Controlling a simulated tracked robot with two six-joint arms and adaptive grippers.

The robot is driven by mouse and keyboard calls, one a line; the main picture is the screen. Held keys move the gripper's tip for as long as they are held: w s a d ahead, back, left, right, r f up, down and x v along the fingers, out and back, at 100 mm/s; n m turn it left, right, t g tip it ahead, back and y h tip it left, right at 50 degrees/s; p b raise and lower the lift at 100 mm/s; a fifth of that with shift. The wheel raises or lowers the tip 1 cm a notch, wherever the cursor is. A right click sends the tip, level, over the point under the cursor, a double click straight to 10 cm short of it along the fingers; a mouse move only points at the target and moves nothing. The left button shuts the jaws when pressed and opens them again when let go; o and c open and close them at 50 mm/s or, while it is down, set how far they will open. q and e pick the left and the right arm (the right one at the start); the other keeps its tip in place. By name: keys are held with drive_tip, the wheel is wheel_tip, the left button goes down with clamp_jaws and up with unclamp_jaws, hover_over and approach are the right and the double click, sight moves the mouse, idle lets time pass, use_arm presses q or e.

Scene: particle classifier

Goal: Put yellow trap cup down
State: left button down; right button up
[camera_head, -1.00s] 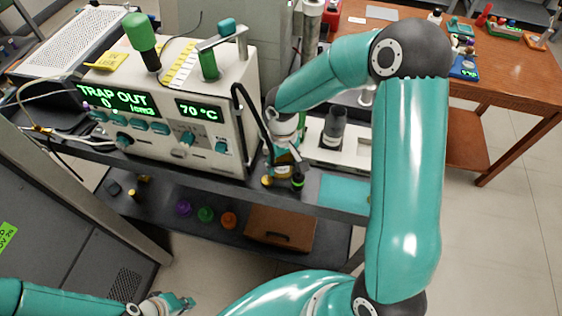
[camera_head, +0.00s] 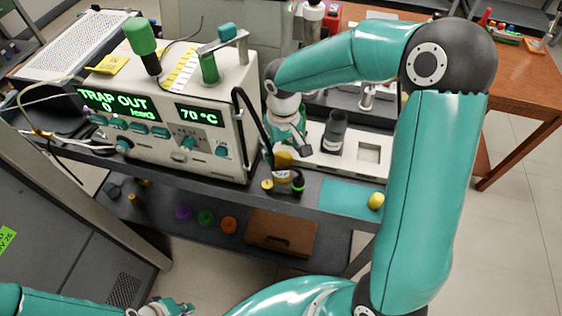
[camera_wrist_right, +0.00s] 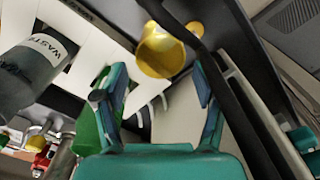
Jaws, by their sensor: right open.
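The yellow trap cup (camera_head: 283,160) is on the grey bench in front of the instrument's right end. It also shows in the right wrist view (camera_wrist_right: 160,52), ahead of the fingertips, with a gap between. My right gripper (camera_head: 290,143) is just above and behind it. In the right wrist view my right gripper (camera_wrist_right: 156,85) has its fingers spread, with nothing between them. I cannot tell the cup's exact footing. My left gripper (camera_head: 172,306) is low at the bottom edge, away from the bench, and its jaws are unclear.
A black tube (camera_head: 250,120) runs close beside the cup. A black-and-green item (camera_head: 298,184) and a small yellow knob (camera_head: 267,185) are near it. A grey WASTE container (camera_head: 334,130) stands to the right. Another yellow piece (camera_head: 376,200) lies on the teal mat (camera_head: 345,193).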

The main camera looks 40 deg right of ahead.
sight(282, 160)
wheel_tip(282, 160, up, 9)
drive_tip(key=shift+a+r, duration=0.15)
drive_tip(key=shift+r, duration=0.05)
drive_tip(key=shift+c, duration=0.3)
wheel_tip(282, 160, down, 12)
drive_tip(key=shift+r, duration=0.2)
wheel_tip(282, 160, down, 4)
drive_tip(key=shift+f+p, duration=0.2)
drive_tip(key=shift+p, duration=0.65)
drive_tip(key=shift+w+f, duration=0.1)
drive_tip(key=shift+f, duration=0.4)
drive_tip(key=c, duration=0.9)
drive_tip(key=shift+r, duration=0.1)
